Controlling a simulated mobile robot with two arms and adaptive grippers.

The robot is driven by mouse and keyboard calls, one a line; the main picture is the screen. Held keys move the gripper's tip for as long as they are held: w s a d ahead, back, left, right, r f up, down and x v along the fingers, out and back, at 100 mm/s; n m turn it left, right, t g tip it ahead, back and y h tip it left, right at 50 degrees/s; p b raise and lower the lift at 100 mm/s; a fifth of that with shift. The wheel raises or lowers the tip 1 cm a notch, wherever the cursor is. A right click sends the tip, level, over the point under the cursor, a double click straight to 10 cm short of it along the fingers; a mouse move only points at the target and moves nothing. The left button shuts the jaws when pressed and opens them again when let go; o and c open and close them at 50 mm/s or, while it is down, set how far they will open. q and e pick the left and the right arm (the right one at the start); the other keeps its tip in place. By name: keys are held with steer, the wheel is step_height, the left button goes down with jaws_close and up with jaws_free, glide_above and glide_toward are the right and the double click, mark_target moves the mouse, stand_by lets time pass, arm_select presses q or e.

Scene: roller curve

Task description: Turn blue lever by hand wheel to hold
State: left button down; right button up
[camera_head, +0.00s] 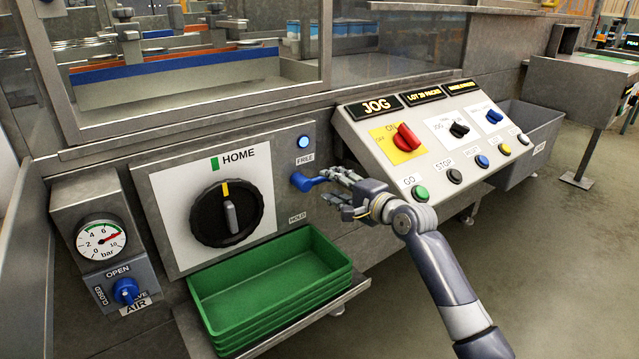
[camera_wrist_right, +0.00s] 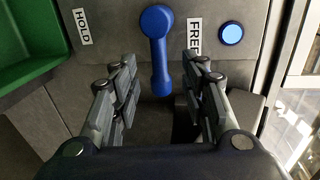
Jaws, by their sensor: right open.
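The blue lever (camera_head: 304,181) is on the grey panel to the right of the black hand wheel (camera_head: 224,214). Its handle points right, between the FREE label above and the HOLD label (camera_head: 297,218) below. My right gripper (camera_head: 335,180) is at the handle's outer end. In the right wrist view the lever (camera_wrist_right: 158,50) hangs toward my open right gripper (camera_wrist_right: 161,92), its tip between the two fingers with gaps on both sides. The FREE label (camera_wrist_right: 195,37) is right of it, HOLD (camera_wrist_right: 82,27) left. The wheel's yellow mark lies near the green HOME mark. My left gripper is not seen.
A lit blue button (camera_head: 303,142) is above the lever. Stacked green trays (camera_head: 345,272) sit below on a ledge. An air gauge and blue valve (camera_head: 126,291) are at left.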

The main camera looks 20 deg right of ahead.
mark_target(323, 180)
steer(key=b+x, duration=0.1)
steer(key=x, duration=0.5)
jaws_close()
stand_by(0.3)
